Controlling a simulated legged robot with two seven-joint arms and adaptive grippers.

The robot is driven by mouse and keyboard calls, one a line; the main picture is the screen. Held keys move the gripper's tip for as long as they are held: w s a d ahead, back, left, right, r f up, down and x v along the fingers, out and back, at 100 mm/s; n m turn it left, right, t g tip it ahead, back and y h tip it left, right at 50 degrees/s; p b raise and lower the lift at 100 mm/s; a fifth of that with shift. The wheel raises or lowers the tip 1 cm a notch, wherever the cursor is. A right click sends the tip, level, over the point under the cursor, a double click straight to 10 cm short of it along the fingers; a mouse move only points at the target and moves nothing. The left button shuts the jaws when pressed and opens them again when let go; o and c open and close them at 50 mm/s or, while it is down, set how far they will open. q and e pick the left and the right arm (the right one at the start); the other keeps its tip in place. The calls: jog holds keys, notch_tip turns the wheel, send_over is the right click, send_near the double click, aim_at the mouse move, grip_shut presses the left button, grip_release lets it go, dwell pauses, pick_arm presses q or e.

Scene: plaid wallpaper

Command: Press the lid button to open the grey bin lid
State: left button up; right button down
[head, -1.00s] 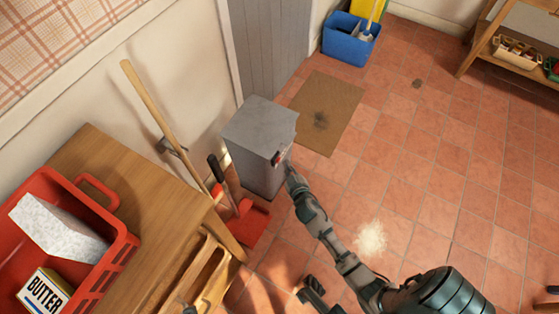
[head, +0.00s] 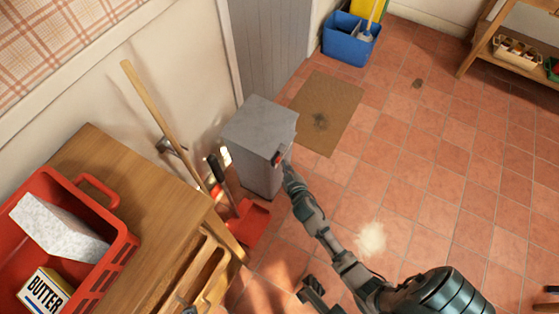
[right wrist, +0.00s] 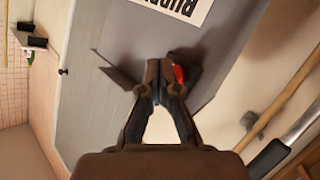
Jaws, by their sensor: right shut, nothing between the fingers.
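The grey bin (head: 258,178) stands upright on the tiled floor by the wall, with its flat lid (head: 262,122) down. A small red button (head: 278,158) shows near the top of its right-hand side. My right gripper (head: 285,164) is shut and empty, with its tips at the button. In the right wrist view, the shut fingertips (right wrist: 160,88) overlap the edge of the red button (right wrist: 178,76) against the grey panel; contact cannot be told for sure.
A wooden table (head: 150,185) with a red crate (head: 120,250) stands at the left. A broom (head: 150,105) and a red dustpan (head: 248,222) are beside the bin. A brown mat (head: 325,108) and a blue bucket (head: 345,45) lie beyond.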

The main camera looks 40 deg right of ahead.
jog(key=shift+w+a, duration=0.15)
jog(key=shift+w, duration=0.3)
dwell(0.5)
jog(key=shift+s+d, duration=0.3)
jog(key=shift+s, duration=0.55)
